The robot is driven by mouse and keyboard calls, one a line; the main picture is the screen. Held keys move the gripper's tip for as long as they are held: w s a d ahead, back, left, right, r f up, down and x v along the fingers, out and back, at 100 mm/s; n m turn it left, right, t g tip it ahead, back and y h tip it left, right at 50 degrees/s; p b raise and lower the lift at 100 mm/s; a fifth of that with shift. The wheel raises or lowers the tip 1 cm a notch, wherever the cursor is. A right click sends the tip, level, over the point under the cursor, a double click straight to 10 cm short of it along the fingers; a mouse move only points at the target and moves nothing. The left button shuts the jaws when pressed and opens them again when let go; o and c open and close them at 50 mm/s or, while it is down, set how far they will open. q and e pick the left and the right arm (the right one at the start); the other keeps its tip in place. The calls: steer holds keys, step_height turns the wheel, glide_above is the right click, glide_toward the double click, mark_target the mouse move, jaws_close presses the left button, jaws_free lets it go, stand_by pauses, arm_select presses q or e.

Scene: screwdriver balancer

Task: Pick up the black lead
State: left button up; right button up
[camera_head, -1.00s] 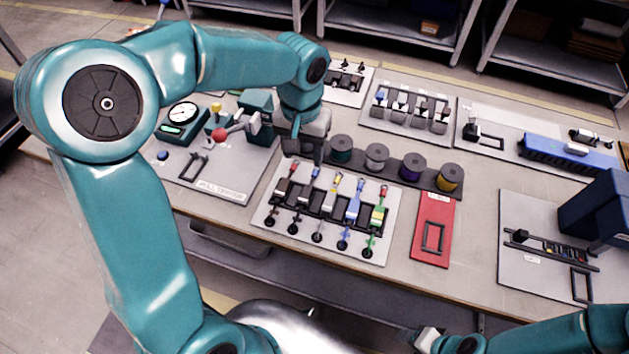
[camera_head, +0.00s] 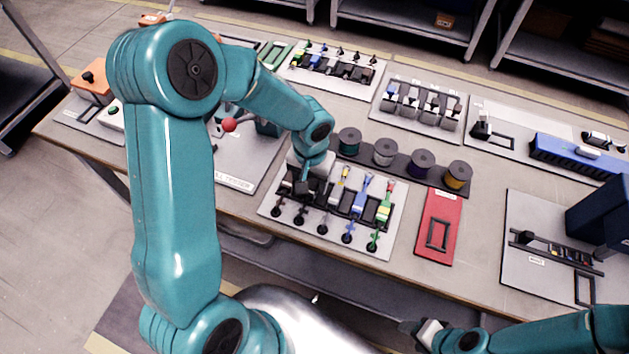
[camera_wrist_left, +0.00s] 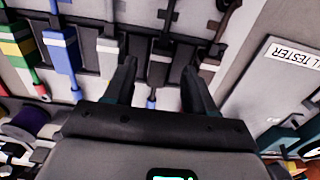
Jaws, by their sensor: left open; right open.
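Several coloured leads lie side by side in a dark rack on a light grey board (camera_head: 380,245). The black lead (camera_wrist_left: 160,62), dark with a light band and a blue tip, shows in the left wrist view between my left gripper's fingers. My left gripper (camera_wrist_left: 159,70) is open, its fingers apart on either side of this lead; I cannot tell whether they touch it. In the head view my left gripper (camera_head: 303,187) is over the left part of the rack and hides the upper parts of the leads there. My right gripper (camera_head: 418,332) is open at the bottom, away from the board.
The blue lead (camera_head: 362,192) and green lead (camera_head: 385,207) are to the right in the rack. Several spools, including a yellow one (camera_head: 458,175), stand behind it. A red panel (camera_head: 429,250) lies to the right. A tester board (camera_head: 240,165) is to the left.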

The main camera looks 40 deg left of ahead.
arm_select(q)
step_height(320, 180, down, 2)
steer(key=shift+f, duration=0.1)
steer(key=shift+c, duration=0.3)
jaws_close()
